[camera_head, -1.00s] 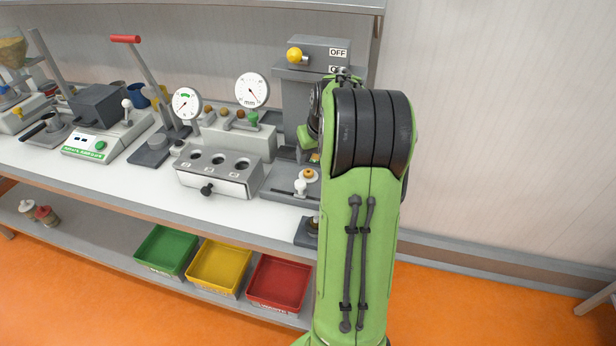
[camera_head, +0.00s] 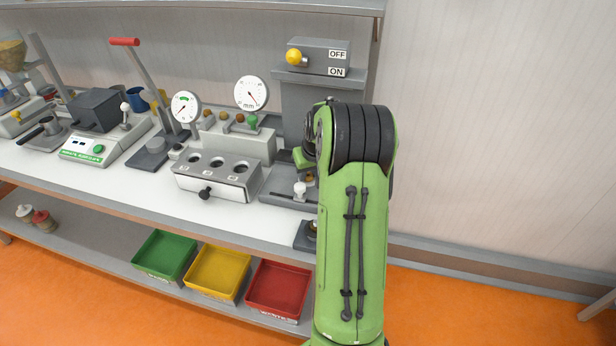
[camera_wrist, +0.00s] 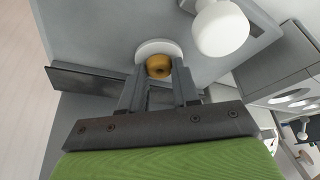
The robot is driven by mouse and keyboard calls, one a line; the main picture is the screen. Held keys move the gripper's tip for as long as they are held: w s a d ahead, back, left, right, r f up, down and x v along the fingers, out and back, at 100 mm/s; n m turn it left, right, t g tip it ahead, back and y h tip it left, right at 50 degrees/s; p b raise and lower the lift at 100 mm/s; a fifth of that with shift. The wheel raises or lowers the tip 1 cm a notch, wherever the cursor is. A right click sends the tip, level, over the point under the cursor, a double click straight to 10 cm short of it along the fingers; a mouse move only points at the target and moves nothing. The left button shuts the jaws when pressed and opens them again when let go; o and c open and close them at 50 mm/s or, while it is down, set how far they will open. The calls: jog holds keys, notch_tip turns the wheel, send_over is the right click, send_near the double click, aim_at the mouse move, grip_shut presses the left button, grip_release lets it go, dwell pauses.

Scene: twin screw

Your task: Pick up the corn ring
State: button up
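In the wrist view, the corn ring (camera_wrist: 158,67) is a small golden-brown ring on a round white seat (camera_wrist: 158,46) on a grey machine base. My gripper (camera_wrist: 159,76) is open. Its two grey fingers reach toward the ring, one on each side of its near part. I cannot tell whether they touch it. In the head view, my green and black arm hides most of the gripper and nearly all of the ring.
A white ball knob (camera_wrist: 220,28) stands close to the ring. A grey block with round holes (camera_head: 215,170) is left of my arm. Green, yellow and red trays (camera_head: 277,287) sit on the lower shelf.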

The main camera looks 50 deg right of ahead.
aim_at(309, 176)
jog(key=shift+c, duration=0.6)
notch_tip(309, 176, up, 10)
jog(key=p, duration=0.2)
